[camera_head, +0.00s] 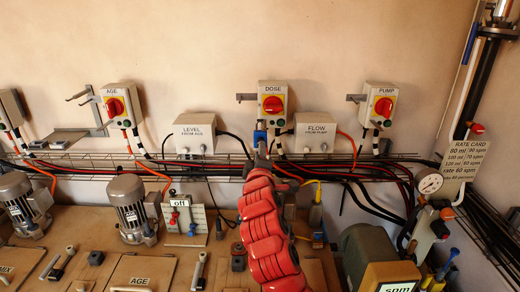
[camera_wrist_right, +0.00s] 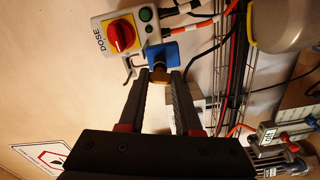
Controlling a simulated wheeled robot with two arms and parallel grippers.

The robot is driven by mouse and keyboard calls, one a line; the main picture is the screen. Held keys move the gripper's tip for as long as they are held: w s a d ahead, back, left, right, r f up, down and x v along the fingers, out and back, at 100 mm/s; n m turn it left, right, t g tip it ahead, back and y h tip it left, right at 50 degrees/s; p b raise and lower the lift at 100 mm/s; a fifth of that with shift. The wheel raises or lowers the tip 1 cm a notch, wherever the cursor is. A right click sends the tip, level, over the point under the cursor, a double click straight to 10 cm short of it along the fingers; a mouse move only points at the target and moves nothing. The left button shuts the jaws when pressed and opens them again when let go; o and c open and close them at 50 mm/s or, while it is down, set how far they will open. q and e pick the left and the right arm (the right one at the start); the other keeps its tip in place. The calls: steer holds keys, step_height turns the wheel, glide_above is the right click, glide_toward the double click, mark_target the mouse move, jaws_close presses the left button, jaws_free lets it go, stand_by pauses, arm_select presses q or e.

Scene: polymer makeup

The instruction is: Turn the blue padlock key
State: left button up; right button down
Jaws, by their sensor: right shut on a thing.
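The blue padlock (camera_head: 260,136) hangs just under the DOSE switch box (camera_head: 272,102), and it also shows in the right wrist view (camera_wrist_right: 161,54). A brass-coloured key (camera_wrist_right: 160,76) sticks out of the padlock's near side in the wrist view. My right gripper (camera_wrist_right: 161,82) is shut on the key, its fingertips either side of it and close to the padlock. In the head view my right gripper (camera_head: 262,153) is small and partly hidden by my red arm. The key's exact angle is hard to tell. My left gripper is out of view.
A wire cable tray (camera_head: 220,174) with red and black cables runs along the wall close below the padlock. The FLOW box (camera_head: 317,133) and LEVEL box (camera_head: 194,134) stand on either side.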

steer(key=shift+n+p, duration=1)
steer(key=shift+n, duration=0.5)
steer(key=c, duration=0.6)
jaws_free()
steer(key=s+p, duration=0.5)
steer(key=s, duration=1.2)
steer(key=shift+s, duration=0.2)
